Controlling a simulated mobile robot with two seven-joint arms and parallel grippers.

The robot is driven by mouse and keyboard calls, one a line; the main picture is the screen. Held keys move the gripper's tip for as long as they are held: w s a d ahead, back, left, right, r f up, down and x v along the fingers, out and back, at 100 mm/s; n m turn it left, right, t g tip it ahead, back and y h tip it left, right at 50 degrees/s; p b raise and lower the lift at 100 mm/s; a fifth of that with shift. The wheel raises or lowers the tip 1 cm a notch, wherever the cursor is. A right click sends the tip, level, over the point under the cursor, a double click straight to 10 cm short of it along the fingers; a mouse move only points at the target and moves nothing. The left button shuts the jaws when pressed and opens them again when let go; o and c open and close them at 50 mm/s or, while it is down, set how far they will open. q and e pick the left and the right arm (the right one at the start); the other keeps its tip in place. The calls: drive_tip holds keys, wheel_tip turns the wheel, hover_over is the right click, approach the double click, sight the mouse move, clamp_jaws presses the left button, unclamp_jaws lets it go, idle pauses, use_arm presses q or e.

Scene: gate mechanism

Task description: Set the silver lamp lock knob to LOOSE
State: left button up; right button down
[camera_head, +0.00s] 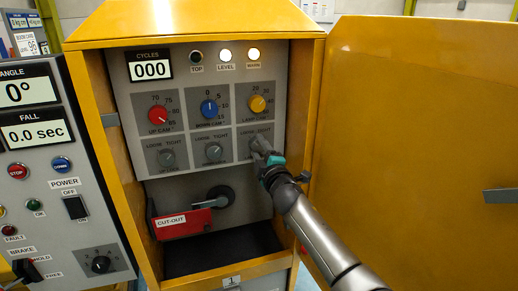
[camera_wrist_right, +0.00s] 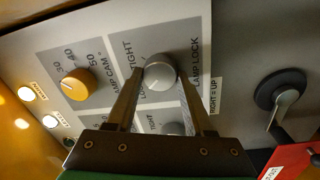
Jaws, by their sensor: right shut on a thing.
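The silver lamp lock knob (camera_wrist_right: 160,72) sits on its grey plate, under the yellow lamp cam knob (camera_head: 258,103), which also shows in the right wrist view (camera_wrist_right: 77,84). My right gripper (camera_head: 266,152) reaches the plate from the lower right and hides most of the lamp lock knob in the head view. In the right wrist view its two fingers (camera_wrist_right: 160,82) stand on either side of the knob and are shut on it. The word TIGHT shows beside the knob; LOOSE is mostly hidden there. The knob's pointer direction cannot be told. My left gripper is not in view.
Two more silver lock knobs (camera_head: 166,157) (camera_head: 214,152) sit left of the lamp lock, under the red (camera_head: 158,115) and blue (camera_head: 209,108) knobs. A black rotary handle with a red CUT-OUT plate (camera_head: 184,224) is below. The open yellow door (camera_head: 420,110) stands at right.

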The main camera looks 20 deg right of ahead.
drive_tip(key=shift+n, duration=0.6)
drive_tip(key=shift+c, duration=1.4)
unclamp_jaws()
drive_tip(key=shift+s, duration=0.6)
drive_tip(key=s+f+p, duration=0.1)
drive_tip(key=s+p, duration=0.1)
drive_tip(key=s, duration=1.2)
drive_tip(key=shift+d, duration=0.3)
